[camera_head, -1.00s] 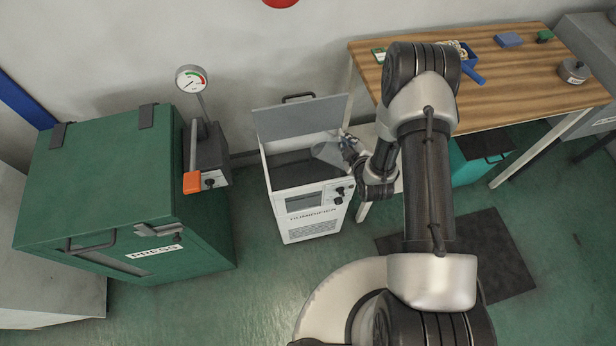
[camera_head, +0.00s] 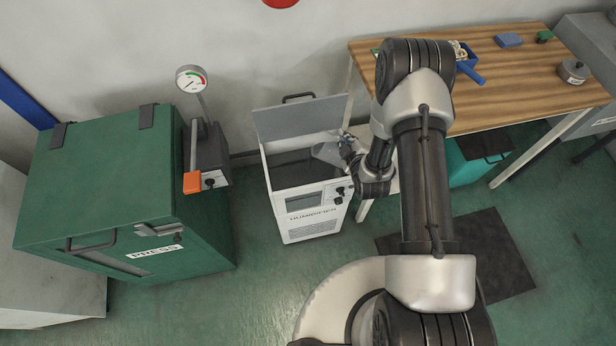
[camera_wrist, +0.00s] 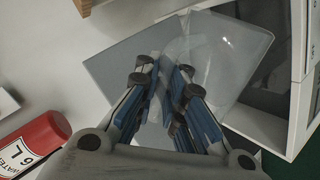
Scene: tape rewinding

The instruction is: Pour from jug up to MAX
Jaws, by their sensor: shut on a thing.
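A clear jug (camera_head: 330,152) is held over the open top of the white humidifier (camera_head: 312,222). The jug also shows in the wrist view (camera_wrist: 222,58), where it looks tilted. My gripper (camera_head: 350,146) is at the jug's right side; in the wrist view my gripper (camera_wrist: 160,85) has its fingers closed on it. The humidifier's lid (camera_head: 300,118) stands open at the back. The level inside, any MAX mark and any water in the jug cannot be made out.
A green press (camera_head: 120,190) and a lever with orange handle (camera_head: 193,182) stand to the left. A wooden table (camera_head: 510,85) is at the right. In the wrist view, a red container (camera_wrist: 35,145) lies at lower left.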

